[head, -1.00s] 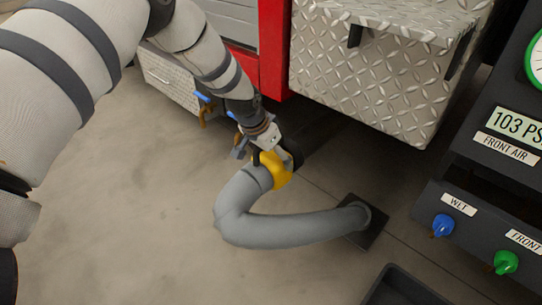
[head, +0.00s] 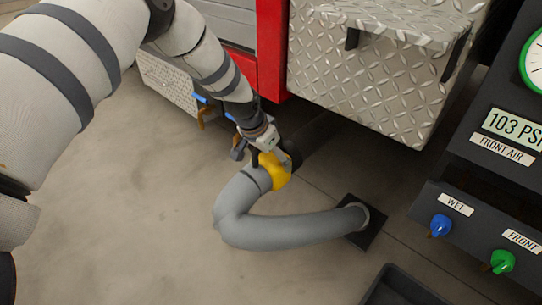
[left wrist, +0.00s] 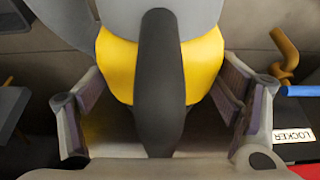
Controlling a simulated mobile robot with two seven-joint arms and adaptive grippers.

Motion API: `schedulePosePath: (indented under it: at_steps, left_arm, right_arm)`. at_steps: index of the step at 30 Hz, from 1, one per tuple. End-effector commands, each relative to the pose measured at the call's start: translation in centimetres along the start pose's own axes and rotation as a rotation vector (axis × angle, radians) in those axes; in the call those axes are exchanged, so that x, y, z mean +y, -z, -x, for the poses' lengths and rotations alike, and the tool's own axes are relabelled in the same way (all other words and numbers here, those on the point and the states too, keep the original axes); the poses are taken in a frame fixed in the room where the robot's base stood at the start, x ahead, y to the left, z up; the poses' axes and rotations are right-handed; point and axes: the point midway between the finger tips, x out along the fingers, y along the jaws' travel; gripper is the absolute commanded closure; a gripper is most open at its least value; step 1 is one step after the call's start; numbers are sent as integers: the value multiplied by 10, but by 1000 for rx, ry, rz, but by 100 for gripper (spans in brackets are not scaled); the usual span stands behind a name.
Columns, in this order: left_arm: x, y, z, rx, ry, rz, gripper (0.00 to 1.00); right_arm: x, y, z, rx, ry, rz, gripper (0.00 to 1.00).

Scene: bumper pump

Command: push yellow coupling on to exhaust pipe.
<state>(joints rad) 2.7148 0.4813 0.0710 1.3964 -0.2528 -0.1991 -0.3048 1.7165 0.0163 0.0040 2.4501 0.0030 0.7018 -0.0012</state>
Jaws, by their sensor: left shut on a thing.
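The yellow coupling (head: 279,170) is on the end of a grey hose (head: 290,230), close to the underside of the truck. My left gripper (head: 265,146) is shut on it from above. In the left wrist view, the coupling (left wrist: 203,65) with its black curved handle (left wrist: 160,85) lies between the two fingers of my left gripper (left wrist: 158,105). A dark round part (head: 292,154) shows at the coupling's far end; I cannot tell whether it is the coupling's mouth or the exhaust pipe. The exhaust pipe is not clearly seen. My right gripper is not in view.
The hose runs to a dark floor plate (head: 367,236). The truck's diamond-plate box (head: 370,75) overhangs just beyond the coupling. A gauge panel (head: 490,190) stands at the right and a dark tray (head: 400,290) at the bottom. The floor at the left is clear.

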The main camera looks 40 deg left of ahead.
Motion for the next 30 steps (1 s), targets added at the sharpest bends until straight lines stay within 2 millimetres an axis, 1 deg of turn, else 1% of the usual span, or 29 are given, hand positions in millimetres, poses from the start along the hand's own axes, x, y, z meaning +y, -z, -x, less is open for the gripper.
schedulePosePath:
  at_steps: [5, 30]
  left_arm:
    - [0, 2, 2, 4, 1, 0, 77]
    - [0, 8, -2, 4, 0, 0, 77]
  right_arm:
    - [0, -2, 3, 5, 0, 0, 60]
    - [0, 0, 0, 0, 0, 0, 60]
